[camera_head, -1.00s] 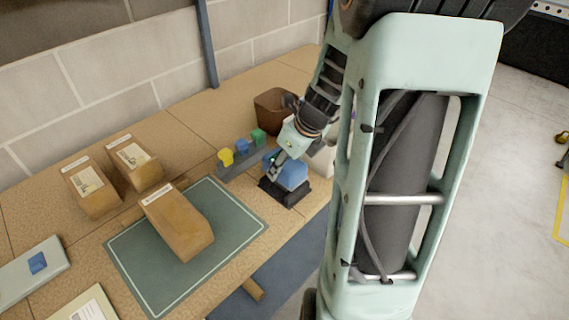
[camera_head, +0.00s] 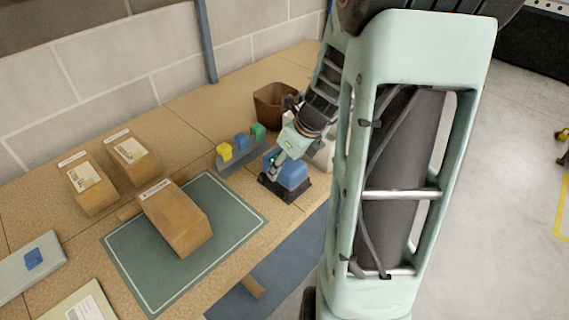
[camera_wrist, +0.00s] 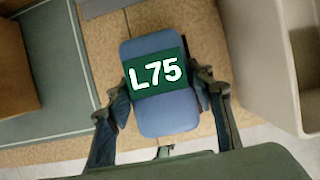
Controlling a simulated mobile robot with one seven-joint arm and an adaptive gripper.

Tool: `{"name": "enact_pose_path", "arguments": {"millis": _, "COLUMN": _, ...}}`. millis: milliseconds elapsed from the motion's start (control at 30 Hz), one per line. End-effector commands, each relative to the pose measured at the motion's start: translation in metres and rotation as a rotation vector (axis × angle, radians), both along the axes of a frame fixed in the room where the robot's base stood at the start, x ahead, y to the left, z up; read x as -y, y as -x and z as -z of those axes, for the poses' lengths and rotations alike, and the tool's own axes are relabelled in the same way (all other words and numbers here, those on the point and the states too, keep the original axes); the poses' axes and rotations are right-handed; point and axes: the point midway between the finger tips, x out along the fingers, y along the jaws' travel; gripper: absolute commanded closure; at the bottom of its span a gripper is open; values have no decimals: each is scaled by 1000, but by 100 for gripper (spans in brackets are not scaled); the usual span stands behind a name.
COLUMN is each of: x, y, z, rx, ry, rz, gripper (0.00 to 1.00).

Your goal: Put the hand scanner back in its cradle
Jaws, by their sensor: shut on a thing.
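The hand scanner is a blue block (camera_head: 293,176) with a green label reading L75, facing up in the wrist view (camera_wrist: 158,112). My gripper (camera_head: 277,161) is shut on the scanner, with one dark finger along each side in the wrist view (camera_wrist: 160,100). The cradle is a low black base (camera_head: 291,194) near the table's front edge in the head view. The scanner is at the cradle, low over its base. I cannot tell if it is fully seated, since the scanner and my gripper cover the inside.
A grey rack with yellow, blue and green blocks (camera_head: 241,158) stands left of the cradle. A brown bin (camera_head: 274,104) is behind. A carton (camera_head: 176,222) lies on the green mat (camera_head: 240,228); two more cartons are further left. A pale container (camera_wrist: 268,70) is close on the right.

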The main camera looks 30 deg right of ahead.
Motion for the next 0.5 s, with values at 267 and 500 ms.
{"name": "enact_pose_path", "arguments": {"millis": 267, "x": 0, "y": 0, "z": 0, "rx": 1, "ry": 0, "rz": 0, "gripper": 31}}
{"name": "enact_pose_path", "arguments": {"millis": 500, "x": 0, "y": 0, "z": 0, "rx": 0, "ry": -1, "rz": 0, "gripper": 31}}
